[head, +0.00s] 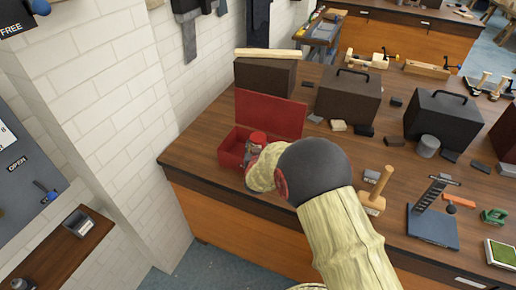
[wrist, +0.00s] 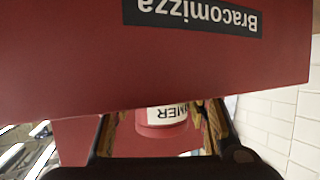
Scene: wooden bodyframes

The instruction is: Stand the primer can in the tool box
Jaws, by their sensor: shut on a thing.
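The red tool box (head: 229,158) stands open near the left end of the workbench, its lid (head: 272,112) raised at the back. In the wrist view, its red lid (wrist: 60,70) with an upside-down name label fills the upper part. The primer can (head: 258,138) shows a red top at the right part of the box opening in the head view. In the wrist view the can (wrist: 165,133) is red with a white label. My gripper (wrist: 163,122) is shut on the can, one finger on each side. My arm hides its lower part in the head view; I cannot tell whether it touches the box floor.
A dark box (head: 265,76) with a wooden piece on top stands behind the lid. Dark cases (head: 347,98) with handles stand further right. A mallet (head: 374,195) and a blue-based stand (head: 432,225) are right of my arm. A brick wall (head: 110,100) is at left.

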